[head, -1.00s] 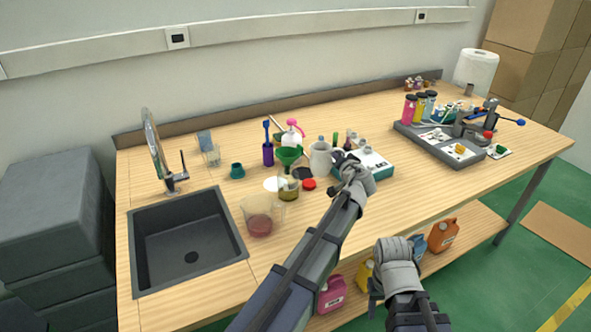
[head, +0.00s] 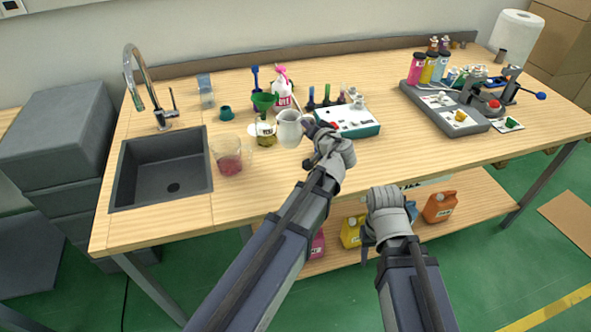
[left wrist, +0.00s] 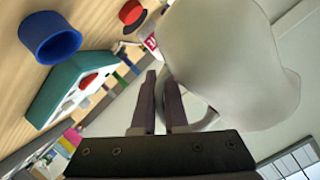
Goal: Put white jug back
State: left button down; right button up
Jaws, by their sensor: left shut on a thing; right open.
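The white jug (head: 289,128) is over the worktop, left of the teal-edged device and beside the jar of olive liquid. My left gripper (head: 311,127) is at the jug's right side, shut on its handle. In the left wrist view, the jug (left wrist: 235,62) fills the upper right, and its handle passes at the fingers of my left gripper (left wrist: 160,98). I cannot tell whether the jug's base touches the table. My right gripper (head: 368,238) is open and empty, low in front of the table edge; its fingers are partly hidden.
A teal-edged device (head: 347,120) stands right of the jug. A green funnel (head: 264,101), a jar of olive liquid (head: 266,134) and a clear jug of red liquid (head: 229,158) stand left. The sink (head: 163,168) is further left. The table front is clear.

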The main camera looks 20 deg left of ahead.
pick_arm(q)
jog(key=shift+f+b, duration=5)
jog(key=shift+f, duration=0.1)
jog(key=shift+f, duration=0.15)
jog(key=c, duration=1.2)
grip_release()
jog(key=shift+c, duration=0.2)
